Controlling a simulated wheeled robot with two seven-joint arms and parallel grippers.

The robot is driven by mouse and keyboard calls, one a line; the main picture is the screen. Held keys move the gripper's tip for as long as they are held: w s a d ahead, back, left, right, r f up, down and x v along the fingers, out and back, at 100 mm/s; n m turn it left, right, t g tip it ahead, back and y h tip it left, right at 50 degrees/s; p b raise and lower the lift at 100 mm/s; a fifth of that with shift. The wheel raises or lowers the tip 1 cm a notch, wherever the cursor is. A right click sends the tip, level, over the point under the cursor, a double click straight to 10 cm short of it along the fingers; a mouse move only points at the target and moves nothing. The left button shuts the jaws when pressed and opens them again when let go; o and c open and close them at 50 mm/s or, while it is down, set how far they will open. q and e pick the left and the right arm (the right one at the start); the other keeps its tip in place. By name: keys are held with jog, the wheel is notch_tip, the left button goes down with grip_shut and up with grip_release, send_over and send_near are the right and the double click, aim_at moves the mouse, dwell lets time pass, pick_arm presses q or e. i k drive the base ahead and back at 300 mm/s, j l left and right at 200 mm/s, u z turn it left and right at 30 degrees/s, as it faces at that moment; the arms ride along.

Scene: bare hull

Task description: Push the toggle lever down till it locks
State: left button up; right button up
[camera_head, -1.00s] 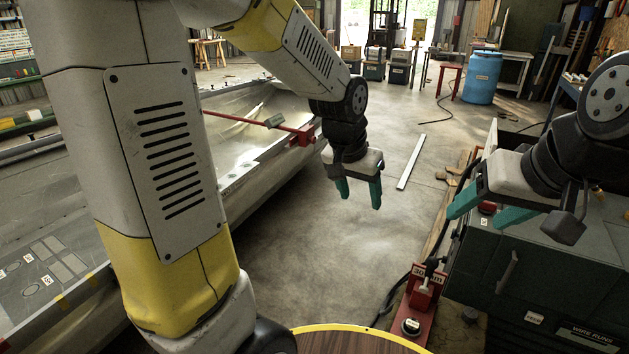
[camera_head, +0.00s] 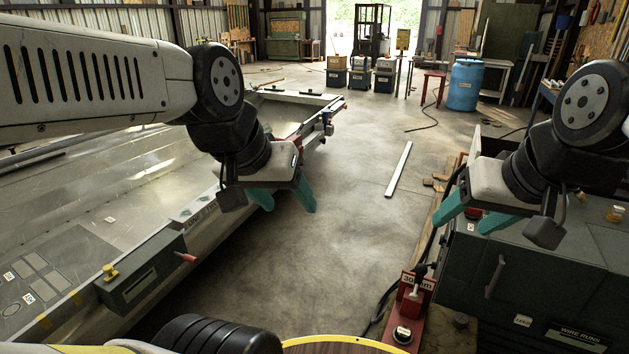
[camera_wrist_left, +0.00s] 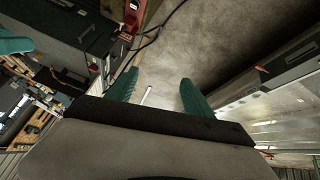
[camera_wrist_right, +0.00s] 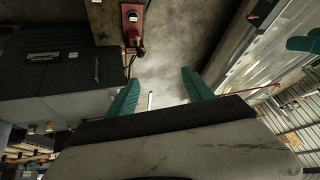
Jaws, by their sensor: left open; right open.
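A dark box (camera_head: 143,278) sits on the near edge of the metal hull at left. A short lever with a red tip (camera_head: 187,258) sticks out from its right end; the lever also shows in the left wrist view (camera_wrist_left: 262,68). I cannot tell whether this is the task's toggle lever. My left gripper (camera_head: 285,198) is open and empty, pointing down, above and right of the box in the picture and apart from it. My right gripper (camera_head: 472,214) is open and empty beside the dark cabinet at right.
A red fixture marked 30 mm (camera_head: 410,305) stands on the bench at bottom right. The dark green cabinet (camera_head: 560,275) lies under my right arm. A yellow knob (camera_head: 110,272) tops the box.

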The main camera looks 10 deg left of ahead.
aim_at(421, 269)
jog(key=i+j+u, duration=0.15)
jog(key=j, duration=0.2)
jog(key=i+j+u, duration=0.15)
jog(key=j, duration=0.2)
jog(key=i+j, duration=0.25)
jog(key=i+j+u, duration=0.1)
jog(key=i+j, duration=0.2)
jog(key=i, duration=0.15)
jog(key=i+z, duration=0.15)
jog(key=z, duration=0.2)
jog(key=i+z, duration=0.15)
jog(key=z, duration=0.2)
jog(key=i+j+z, duration=0.1)
jog(key=z, duration=0.3)
jog(key=i+z, duration=0.15)
jog(key=z, duration=0.3)
jog(key=i+j+z, duration=0.1)
jog(key=z, duration=0.35)
jog(key=i+j+z, duration=0.15)
jog(key=z, duration=0.3)
jog(key=i+j+z, duration=0.1)
jog(key=z, duration=0.35)
jog(key=j+z, duration=0.25)
jog(key=z, duration=0.2)
jog(key=i+j+z, duration=0.1)
jog(key=j+z, duration=0.5)
jog(key=k, duration=0.35)
